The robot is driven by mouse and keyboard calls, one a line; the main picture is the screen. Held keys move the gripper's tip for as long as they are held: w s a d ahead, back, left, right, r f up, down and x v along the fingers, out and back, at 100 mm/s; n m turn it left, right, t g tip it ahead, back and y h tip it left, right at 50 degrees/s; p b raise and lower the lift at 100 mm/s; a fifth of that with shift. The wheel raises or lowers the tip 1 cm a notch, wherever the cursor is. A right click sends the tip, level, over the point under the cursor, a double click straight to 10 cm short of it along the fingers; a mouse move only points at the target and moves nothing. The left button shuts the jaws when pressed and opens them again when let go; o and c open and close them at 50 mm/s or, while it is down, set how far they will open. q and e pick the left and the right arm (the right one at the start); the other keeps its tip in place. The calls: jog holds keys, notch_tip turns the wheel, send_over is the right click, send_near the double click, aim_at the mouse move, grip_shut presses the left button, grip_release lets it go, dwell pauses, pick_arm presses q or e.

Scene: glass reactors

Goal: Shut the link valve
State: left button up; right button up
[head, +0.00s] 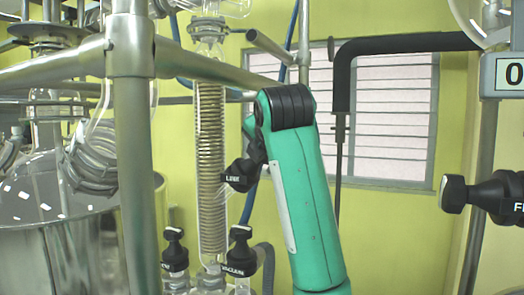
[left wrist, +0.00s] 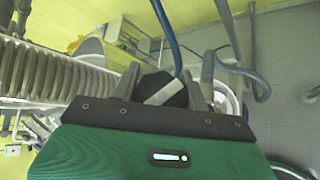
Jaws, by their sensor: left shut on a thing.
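The link valve (head: 238,176) is a black knob with white lettering, beside the glass coil column in the head view. My left gripper (head: 257,158) reaches it from the right, at the end of my green arm, whose links partly hide the fingers. In the left wrist view, the black knob (left wrist: 165,90) with a white stripe sits between the two fingers of my left gripper (left wrist: 170,78), which is shut on it. The valve's stem and its exact turn angle are hard to make out. My right gripper is not in view.
The glass coil column (head: 210,150) stands just left of the valve. Below are a black vacuum valve (head: 240,255) and another black valve (head: 175,250). A metal frame post (head: 134,190) stands at left. Another black valve (head: 490,196) is at far right.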

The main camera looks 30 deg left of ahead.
pick_arm(q)
jog(key=shift+r+m+h, duration=0.1)
jog(key=shift+m+h, duration=0.5)
jog(key=shift+m, duration=0.1)
jog(key=shift+d+m+g+h+p, duration=0.1)
jog(key=shift+m+g+h+p, duration=0.2)
jog(key=shift+m+h+p, duration=0.15)
jog(key=shift+f+m, duration=0.2)
jog(key=shift+m, duration=0.05)
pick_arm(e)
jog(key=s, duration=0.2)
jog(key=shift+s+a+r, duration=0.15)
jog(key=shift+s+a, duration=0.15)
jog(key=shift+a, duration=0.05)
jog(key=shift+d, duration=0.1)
pick_arm(q)
jog(key=o, duration=1)
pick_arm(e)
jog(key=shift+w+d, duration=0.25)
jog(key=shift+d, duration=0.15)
